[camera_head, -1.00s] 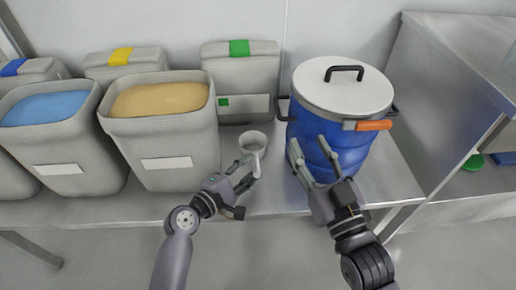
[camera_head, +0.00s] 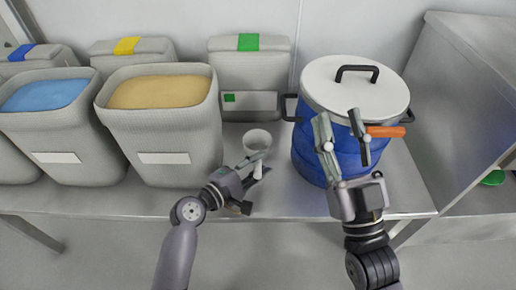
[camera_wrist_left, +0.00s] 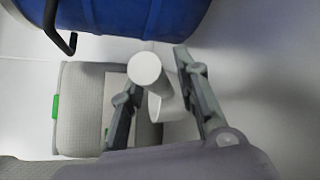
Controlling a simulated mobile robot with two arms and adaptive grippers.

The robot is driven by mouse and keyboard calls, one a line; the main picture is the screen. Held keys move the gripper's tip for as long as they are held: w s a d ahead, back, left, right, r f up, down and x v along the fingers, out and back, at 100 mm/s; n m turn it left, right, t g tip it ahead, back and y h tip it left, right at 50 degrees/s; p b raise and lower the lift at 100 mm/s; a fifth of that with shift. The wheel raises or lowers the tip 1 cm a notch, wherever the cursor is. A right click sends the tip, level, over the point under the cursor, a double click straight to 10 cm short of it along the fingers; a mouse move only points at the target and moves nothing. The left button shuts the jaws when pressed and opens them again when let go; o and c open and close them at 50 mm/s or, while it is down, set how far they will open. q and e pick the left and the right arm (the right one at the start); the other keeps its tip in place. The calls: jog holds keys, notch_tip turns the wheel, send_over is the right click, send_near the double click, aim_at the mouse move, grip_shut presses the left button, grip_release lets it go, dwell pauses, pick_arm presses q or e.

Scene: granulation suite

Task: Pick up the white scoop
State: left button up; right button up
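The white scoop (camera_head: 257,139) stands on the steel table in front of the green-marked bin, its round bowl facing up. My left gripper (camera_head: 258,166) is at its near side, with the handle between the fingers. In the left wrist view, the handle's round white end (camera_wrist_left: 146,68) lies between the two separated fingers, with a gap on the right; contact on the left is unclear. The scoop's bowl is partly hidden behind the handle and fingers. My right gripper (camera_head: 340,122) is open and empty, fingers pointing up, in front of the blue drum.
Open bins of tan powder (camera_head: 160,92) and blue powder (camera_head: 45,96) stand left. A closed green-marked bin (camera_head: 250,70) is behind. Bare table (camera_head: 285,200) lies in front.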

pick_arm(q)
grip_shut()
dwell(0.6)
